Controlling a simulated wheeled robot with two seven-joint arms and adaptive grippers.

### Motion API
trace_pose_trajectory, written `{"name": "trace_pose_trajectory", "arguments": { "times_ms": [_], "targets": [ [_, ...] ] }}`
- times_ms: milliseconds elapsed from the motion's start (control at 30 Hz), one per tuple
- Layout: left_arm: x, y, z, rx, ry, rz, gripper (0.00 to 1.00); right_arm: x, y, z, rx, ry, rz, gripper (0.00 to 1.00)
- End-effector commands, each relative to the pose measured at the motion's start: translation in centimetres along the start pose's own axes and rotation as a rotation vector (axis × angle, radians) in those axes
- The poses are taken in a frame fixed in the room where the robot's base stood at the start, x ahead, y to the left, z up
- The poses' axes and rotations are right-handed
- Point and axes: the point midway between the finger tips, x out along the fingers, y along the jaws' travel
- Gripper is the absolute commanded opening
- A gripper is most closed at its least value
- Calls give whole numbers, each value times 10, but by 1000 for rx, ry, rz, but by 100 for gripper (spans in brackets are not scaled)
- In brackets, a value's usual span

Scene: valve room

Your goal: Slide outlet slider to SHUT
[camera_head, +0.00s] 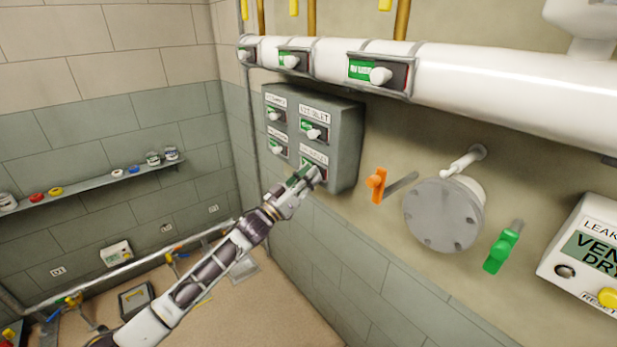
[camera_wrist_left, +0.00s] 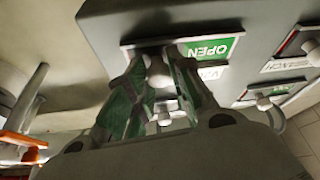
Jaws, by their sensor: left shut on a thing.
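A grey control box (camera_head: 346,140) on the wall carries several slider switches with white knobs and green OPEN fields. My left gripper (camera_head: 308,180) is at the lower right slider (camera_head: 306,163), whose label is too small to read. In the left wrist view, the fingers (camera_wrist_left: 160,85) are shut around this slider's white knob (camera_wrist_left: 159,70). A green OPEN field (camera_wrist_left: 210,50) shows beside the knob. The upper right slider (camera_head: 313,131) also shows green. My right gripper is not in view.
A white pipe (camera_head: 480,85) with more sliders runs above the box. An orange lever (camera_head: 377,186), a round grey flange (camera_head: 440,215) and a green handle (camera_head: 502,250) stick out of the wall to the right. A shelf (camera_head: 95,183) is on the left wall.

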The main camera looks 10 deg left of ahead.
Motion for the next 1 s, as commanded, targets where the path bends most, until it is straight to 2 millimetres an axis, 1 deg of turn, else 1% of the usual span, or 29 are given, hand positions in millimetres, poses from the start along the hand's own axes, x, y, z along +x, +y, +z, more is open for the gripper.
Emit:
{"name": "trace_pose_trajectory", "arguments": {
  "times_ms": [200, 367, 467, 700, 800, 1000],
  "targets": [
    [0, 0, 0, 0, 0, 0, 0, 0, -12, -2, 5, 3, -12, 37],
    [0, -5, -1, 1, -1, 0, 0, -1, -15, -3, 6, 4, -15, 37],
    [1, -14, -2, 2, -2, 0, 0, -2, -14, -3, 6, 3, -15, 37],
    [4, -45, -8, 2, -1, -1, 0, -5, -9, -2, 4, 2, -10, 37],
    [5, -55, -10, 3, -2, 0, 0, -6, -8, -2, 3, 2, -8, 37],
    [5, -64, -11, 0, -1, -2, 0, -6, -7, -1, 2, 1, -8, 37]
  ]
}}
